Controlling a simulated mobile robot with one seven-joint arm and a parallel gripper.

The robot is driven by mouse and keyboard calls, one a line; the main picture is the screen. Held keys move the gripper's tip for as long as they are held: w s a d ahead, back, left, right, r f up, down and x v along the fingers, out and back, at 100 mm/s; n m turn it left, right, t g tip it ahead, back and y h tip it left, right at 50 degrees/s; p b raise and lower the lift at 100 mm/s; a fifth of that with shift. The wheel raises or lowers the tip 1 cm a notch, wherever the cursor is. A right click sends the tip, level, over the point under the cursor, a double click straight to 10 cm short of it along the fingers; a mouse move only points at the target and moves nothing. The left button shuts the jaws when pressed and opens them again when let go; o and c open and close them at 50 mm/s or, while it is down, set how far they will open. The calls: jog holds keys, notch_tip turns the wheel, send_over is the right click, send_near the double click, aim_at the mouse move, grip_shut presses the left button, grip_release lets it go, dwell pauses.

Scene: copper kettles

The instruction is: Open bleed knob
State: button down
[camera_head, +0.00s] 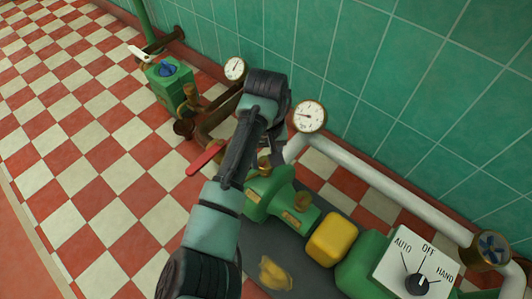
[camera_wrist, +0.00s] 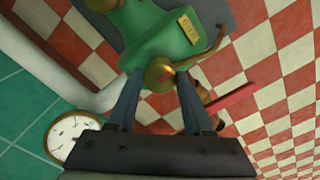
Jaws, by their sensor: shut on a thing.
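A round brass knob (camera_wrist: 158,76) sits on the end of the green pump casing (camera_wrist: 160,38) in the wrist view, below a small yellow label plate (camera_wrist: 188,26). My gripper (camera_wrist: 159,82) has a dark finger on each side of the knob and is shut on it. In the head view the green pump (camera_head: 270,190) stands right of my forearm. My gripper there is largely hidden behind my wrist, and I cannot clearly make out the knob. How far the knob is turned cannot be told.
A red lever handle (camera_head: 206,160) is left of my arm; it also shows in the wrist view (camera_wrist: 240,100). Dial gauges (camera_head: 310,116) (camera_head: 235,69) stand near the tiled wall. A white pipe (camera_head: 385,190), yellow coupling (camera_head: 333,239) and switch panel (camera_head: 415,268) lie right.

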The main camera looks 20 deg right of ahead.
jog(key=r+n+p, duration=0.1)
jog(key=p, duration=0.3)
jog(key=shift+s+p, duration=0.1)
jog(key=shift+p, duration=0.3)
jog(key=n+p, duration=0.1)
jog(key=p, duration=0.1)
jog(key=shift+f+p, duration=0.1)
jog(key=shift+p, duration=0.2)
jog(key=n+p, duration=0.1)
jog(key=p, duration=0.1)
jog(key=shift+f+n+p, duration=0.15)
jog(key=shift+n+p, duration=0.15)
jog(key=shift+p, duration=0.05)
jog(key=shift+n+p, duration=0.7)
jog(key=n+p, duration=0.2)
jog(key=n, duration=0.4)
jog(key=shift+f, duration=0.2)
jog(key=n+p, duration=0.1)
jog(key=n, duration=0.5)
jog(key=shift+a+n, duration=0.1)
jog(key=shift+n, duration=0.3)
